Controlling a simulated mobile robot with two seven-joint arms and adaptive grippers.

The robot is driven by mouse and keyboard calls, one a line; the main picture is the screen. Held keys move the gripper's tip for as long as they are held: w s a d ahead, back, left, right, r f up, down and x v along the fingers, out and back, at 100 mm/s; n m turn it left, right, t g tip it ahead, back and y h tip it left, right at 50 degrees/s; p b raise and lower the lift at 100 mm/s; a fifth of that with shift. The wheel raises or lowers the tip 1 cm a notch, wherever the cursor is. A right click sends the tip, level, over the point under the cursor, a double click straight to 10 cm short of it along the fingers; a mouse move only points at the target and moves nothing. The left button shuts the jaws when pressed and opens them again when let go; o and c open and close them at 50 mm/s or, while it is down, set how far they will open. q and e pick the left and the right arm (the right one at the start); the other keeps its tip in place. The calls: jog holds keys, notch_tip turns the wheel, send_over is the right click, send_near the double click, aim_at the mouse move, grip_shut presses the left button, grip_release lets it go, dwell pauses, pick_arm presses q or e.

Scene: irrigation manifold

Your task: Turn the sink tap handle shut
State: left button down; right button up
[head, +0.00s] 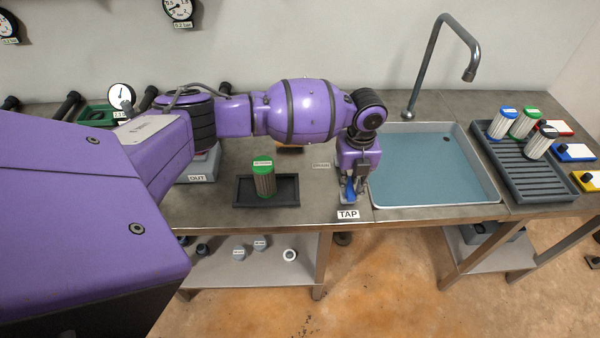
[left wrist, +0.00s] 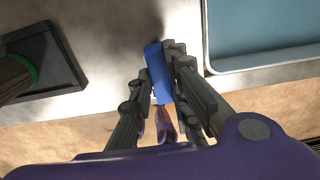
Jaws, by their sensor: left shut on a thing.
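The sink tap handle is a blue lever (head: 350,188) near the front edge of the bench, just behind the TAP label (head: 348,214). My left gripper (head: 352,192) reaches down over it and is shut on it. In the left wrist view the blue handle (left wrist: 157,72) stands between the fingers of my left gripper (left wrist: 160,78), and its lower part is partly hidden by them. The sink (head: 440,180) holds blue-green water, right of the gripper. The curved spout (head: 428,60) rises behind the sink. My right gripper is not in view.
A green-capped filter (head: 264,178) stands in a dark tray (head: 288,190) left of the gripper. A ribbed rack (head: 515,176) with several filters is right of the sink. Small coloured boxes lie at the far right. A lower shelf (head: 225,275) holds small parts.

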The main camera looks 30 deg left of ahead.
aim_at(350, 186)
pick_arm(q)
jog(key=shift+d+r, duration=0.15)
jog(key=shift+r, duration=0.05)
dwell(0.4)
jog(key=c, duration=1.7)
grip_release()
jog(key=shift+o, duration=0.2)
jog(key=shift+r, duration=0.1)
notch_tip(350, 186, up, 12)
